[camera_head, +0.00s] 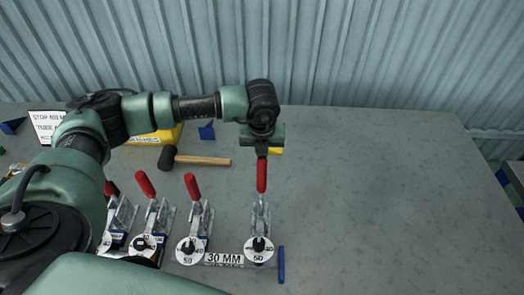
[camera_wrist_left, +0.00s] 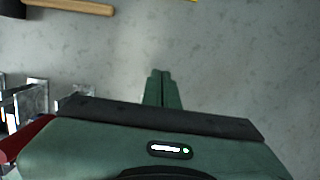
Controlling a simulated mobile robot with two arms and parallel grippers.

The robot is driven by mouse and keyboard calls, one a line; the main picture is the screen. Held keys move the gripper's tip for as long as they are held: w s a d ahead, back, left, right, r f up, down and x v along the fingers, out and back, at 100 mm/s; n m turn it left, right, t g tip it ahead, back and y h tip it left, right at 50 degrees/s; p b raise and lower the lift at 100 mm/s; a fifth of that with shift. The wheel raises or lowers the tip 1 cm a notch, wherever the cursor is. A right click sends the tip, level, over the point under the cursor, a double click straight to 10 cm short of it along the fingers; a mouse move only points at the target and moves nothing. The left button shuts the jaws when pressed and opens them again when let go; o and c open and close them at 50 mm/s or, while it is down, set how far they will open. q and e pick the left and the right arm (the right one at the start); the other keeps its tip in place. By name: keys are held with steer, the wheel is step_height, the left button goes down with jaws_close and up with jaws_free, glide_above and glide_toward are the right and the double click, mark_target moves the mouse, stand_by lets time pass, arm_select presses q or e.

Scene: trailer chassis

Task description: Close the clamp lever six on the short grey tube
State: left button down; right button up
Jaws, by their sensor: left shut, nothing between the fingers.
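A row of toggle clamps with red levers stands along the lower part of the head view. The rightmost clamp (camera_head: 260,222) has its red lever (camera_head: 262,176) standing upright, and a round numbered dial sits at its front. The grey tube labelled 30 MM (camera_head: 225,260) runs along the front of the right-hand clamps. No number six is readable on any lever. My left gripper (camera_head: 265,150) is over the top of the rightmost lever in the head view. In the left wrist view its fingers (camera_wrist_left: 161,88) are shut together and empty, and a red handle (camera_wrist_left: 25,138) shows beside the gripper housing. My right gripper is out of view.
Other clamps with tilted red levers (camera_head: 193,187) (camera_head: 145,184) stand to the left. A hammer (camera_head: 200,160) lies behind them, near a yellow box (camera_head: 160,137) and a sign (camera_head: 45,124). The grey table (camera_head: 390,190) is clear at right; a corrugated wall (camera_head: 390,55) stands behind.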

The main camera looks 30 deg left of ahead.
mark_target(262, 165)
arm_select(q)
steer(key=shift+s+d+f, duration=0.35)
steer(key=shift+s+f, duration=0.25)
steer(key=shift+f, duration=0.05)
steer(key=shift+s+d+r, duration=0.2)
steer(key=shift+s+d, duration=0.05)
steer(key=shift+s, duration=0.25)
steer(key=shift+s+d+r, duration=0.2)
steer(key=shift+s+r, duration=0.05)
steer(key=shift+s, duration=0.2)
steer(key=shift+s+d+r, duration=0.2)
steer(key=shift+s+d, duration=0.05)
steer(key=shift+s, duration=0.25)
steer(key=shift+p, duration=0.3)
steer(key=shift+w+r, duration=0.1)
steer(key=shift+r, duration=0.1)
steer(key=shift+s+d+r, duration=0.1)
steer(key=shift+s+d, duration=0.2)
steer(key=shift+s, duration=0.5)
steer(key=w+p+v, duration=0.1)
steer(key=p+v, duration=0.2)
steer(key=v, duration=0.5)
steer(key=shift+w+a+r, duration=0.25)
steer(key=shift+w+a, duration=0.15)
steer(key=shift+f, duration=0.1)
